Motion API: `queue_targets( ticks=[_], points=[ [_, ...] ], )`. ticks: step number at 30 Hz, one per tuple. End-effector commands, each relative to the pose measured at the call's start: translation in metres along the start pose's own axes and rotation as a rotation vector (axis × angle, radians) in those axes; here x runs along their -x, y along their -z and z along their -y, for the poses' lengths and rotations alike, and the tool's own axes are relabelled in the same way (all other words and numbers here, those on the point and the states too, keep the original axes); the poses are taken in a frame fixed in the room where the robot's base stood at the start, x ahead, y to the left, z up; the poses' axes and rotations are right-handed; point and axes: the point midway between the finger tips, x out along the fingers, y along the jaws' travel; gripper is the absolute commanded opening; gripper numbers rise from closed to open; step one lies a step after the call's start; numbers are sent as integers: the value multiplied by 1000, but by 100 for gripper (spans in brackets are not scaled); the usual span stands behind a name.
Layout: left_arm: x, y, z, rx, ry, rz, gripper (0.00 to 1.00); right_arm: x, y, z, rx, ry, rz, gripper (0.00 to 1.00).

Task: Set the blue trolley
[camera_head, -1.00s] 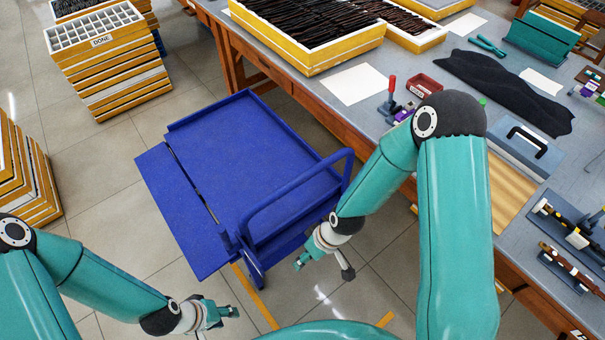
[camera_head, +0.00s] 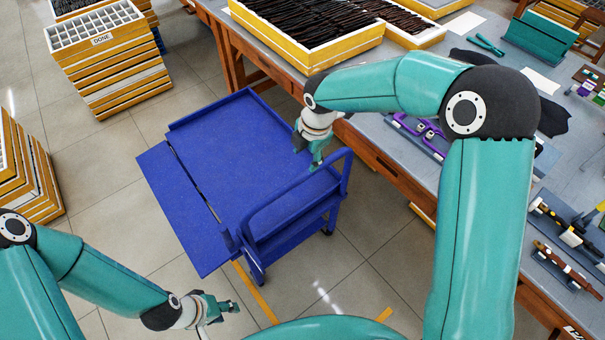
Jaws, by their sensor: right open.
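The blue trolley (camera_head: 225,150) stands on the tiled floor beside the workbench. Its flat top is empty, its handle rail (camera_head: 295,190) faces the near right, and a side flap (camera_head: 175,205) lies along its left edge. My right gripper (camera_head: 307,157) is open over the trolley's right side, near the far end of the handle. Whether it touches the trolley is not clear. My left gripper (camera_head: 228,307) is low, in front of the trolley's near corner and apart from it. Its fingers are too small to read.
The workbench (camera_head: 375,155) runs along the right, with a yellow crate (camera_head: 300,60) of dark frames on it. Stacks of yellow trays (camera_head: 110,75) stand at the upper left, and another stack (camera_head: 25,180) at the left edge. The floor left of the trolley is clear.

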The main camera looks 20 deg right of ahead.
Motion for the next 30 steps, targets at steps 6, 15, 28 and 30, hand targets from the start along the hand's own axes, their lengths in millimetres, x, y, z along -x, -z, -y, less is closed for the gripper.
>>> queue_targets(
  ticks=[6, 15, 28, 30],
  points=[
    [5, 0, -2, 0, 0, 0, 40, -50, 0, 2, 0, 7, -2, 51],
    [9, 0, -3, 0, 0, 0, 40, -101, 0, 1, -2, 3, -2, 51],
    [9, 0, -3, 0, 0, 0, 40, -115, 0, 1, -4, 0, -1, 51],
    [9, 0, -3, 0, 0, 0, 40, -115, 0, 1, -4, 0, -1, 49]
  ],
)
